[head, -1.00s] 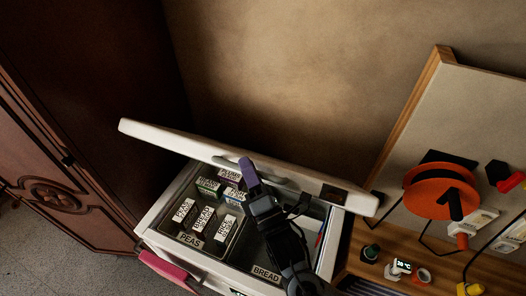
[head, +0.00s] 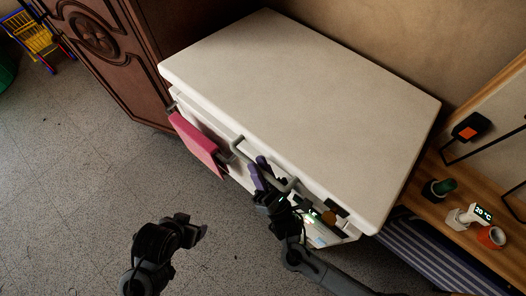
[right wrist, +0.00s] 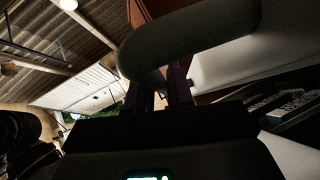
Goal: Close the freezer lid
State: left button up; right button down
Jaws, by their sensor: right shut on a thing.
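The white freezer lid (head: 300,105) covers the freezer top from above in the head view. In the right wrist view, a dark gap with labelled packages (right wrist: 292,106) shows below the lid's white edge (right wrist: 225,55), so the lid is lowered but not flush. My right gripper (head: 262,172) is shut on the grey lid handle (head: 243,149) at the front edge. The handle also shows large in the right wrist view (right wrist: 190,40), in front of the fingers. My left gripper (head: 203,231) is low over the floor, apart from the freezer; its jaws are unclear.
A pink cloth (head: 195,143) hangs on a bar at the freezer's front left. A brown carved cabinet (head: 100,50) stands at the left. A wooden shelf (head: 465,215) with small items is at the right. Grey floor (head: 80,190) is clear at lower left.

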notch_tip(320, 180, down, 6)
jog(key=n+g+y+b, duration=0.1)
jog(key=n+y+b, duration=0.1)
jog(key=n, duration=0.1)
jog(key=shift+s+a+f+g+b, duration=0.2)
jog(key=shift+s+f+g+b, duration=0.1)
jog(key=shift+b, duration=0.1)
pick_arm(q)
notch_tip(320, 180, down, 4)
jog(key=shift+s+f, duration=0.1)
pick_arm(e)
jog(key=c, duration=1.1)
grip_release()
jog(key=shift+w, duration=0.1)
jog(key=shift+d, duration=0.1)
pick_arm(q)
jog(key=shift+a+f, duration=0.1)
pick_arm(e)
jog(key=v, duration=1)
jog(key=shift+f, duration=0.35)
jog(key=shift+s, duration=0.2)
